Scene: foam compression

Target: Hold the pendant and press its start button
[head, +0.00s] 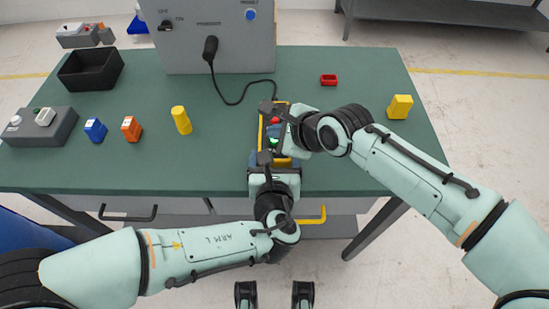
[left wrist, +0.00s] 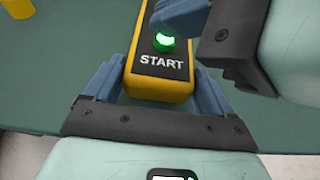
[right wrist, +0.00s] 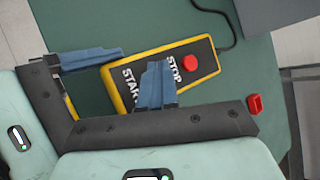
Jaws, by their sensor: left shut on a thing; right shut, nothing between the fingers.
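The pendant (head: 262,133) is a yellow box with a black face, over the front part of the green table; its cable runs to the grey machine. My left gripper (head: 274,160) is shut on its START end, one blue finger on each side in the left wrist view (left wrist: 158,82). The green start button (left wrist: 164,42) looks bright. My right gripper (head: 281,133) is shut and empty, its blue fingertips over the pendant close to the green button; contact cannot be told. In the right wrist view, the red stop button (right wrist: 190,62) shows, while the fingers hide the green one.
The grey machine (head: 220,45) stands at the back. A black bin (head: 90,70), a grey box with a switch (head: 40,127), and blue (head: 95,130), orange (head: 131,128) and yellow (head: 181,120) pieces are left.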

